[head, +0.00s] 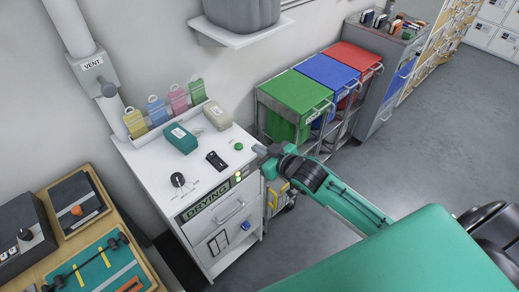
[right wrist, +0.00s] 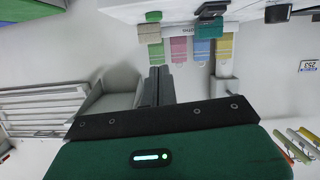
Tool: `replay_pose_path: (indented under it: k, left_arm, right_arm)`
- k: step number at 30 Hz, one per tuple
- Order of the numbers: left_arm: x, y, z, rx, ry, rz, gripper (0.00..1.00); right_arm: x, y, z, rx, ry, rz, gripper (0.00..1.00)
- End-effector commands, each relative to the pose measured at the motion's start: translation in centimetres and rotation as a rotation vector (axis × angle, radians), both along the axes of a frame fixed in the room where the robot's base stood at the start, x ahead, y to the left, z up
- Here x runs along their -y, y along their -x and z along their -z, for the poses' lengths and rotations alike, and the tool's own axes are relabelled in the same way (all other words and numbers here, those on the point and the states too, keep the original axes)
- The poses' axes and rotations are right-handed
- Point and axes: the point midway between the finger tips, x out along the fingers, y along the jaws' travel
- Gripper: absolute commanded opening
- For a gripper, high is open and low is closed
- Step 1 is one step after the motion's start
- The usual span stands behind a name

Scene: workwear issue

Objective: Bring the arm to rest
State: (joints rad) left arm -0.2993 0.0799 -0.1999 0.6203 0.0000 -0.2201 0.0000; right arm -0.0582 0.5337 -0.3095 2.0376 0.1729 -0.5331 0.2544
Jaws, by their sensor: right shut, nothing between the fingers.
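My right arm, green with dark joints, comes in from the lower right of the head view. Its right gripper (head: 260,150) is beside the front right corner of the white drying cabinet (head: 225,160), near a green button (head: 239,146). I cannot tell the exact gap. In the right wrist view the two dark fingers (right wrist: 160,72) are together, with nothing between them. My left gripper is not in view.
On the cabinet are a teal box (head: 180,139), a black switch (head: 215,160), a dial (head: 178,180) and several coloured tags (head: 157,108). Lidded green (head: 297,92), blue (head: 328,72) and red (head: 355,57) bins stand behind. Grey floor (head: 425,140) is open at right.

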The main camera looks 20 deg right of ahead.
Motion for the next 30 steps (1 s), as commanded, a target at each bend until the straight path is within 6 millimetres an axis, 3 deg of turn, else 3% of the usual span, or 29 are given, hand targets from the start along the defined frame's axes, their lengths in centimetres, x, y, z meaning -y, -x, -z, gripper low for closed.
replay_pose_path:
  k: [12,16,20,23,26,30]
  left_arm:
    - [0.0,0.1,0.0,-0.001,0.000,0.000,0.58]
    - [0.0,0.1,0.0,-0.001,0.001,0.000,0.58]
    - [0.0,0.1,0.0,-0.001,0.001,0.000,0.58]
    - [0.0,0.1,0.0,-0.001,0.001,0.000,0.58]
    - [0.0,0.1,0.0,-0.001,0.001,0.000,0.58]
    - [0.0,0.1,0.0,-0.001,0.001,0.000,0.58]
  right_arm:
    - [0.0,0.0,0.0,0.000,0.000,0.000,0.00]
    - [0.6,-0.2,2.1,-0.028,0.007,0.018,0.00]
    - [2.4,-0.2,8.7,-0.116,0.031,0.071,0.00]
    - [4.3,0.8,15.9,-0.216,0.060,0.120,0.00]
    - [5.8,3.1,23.2,-0.319,0.091,0.160,0.00]
    - [7.3,8.1,32.6,-0.465,0.132,0.199,0.00]
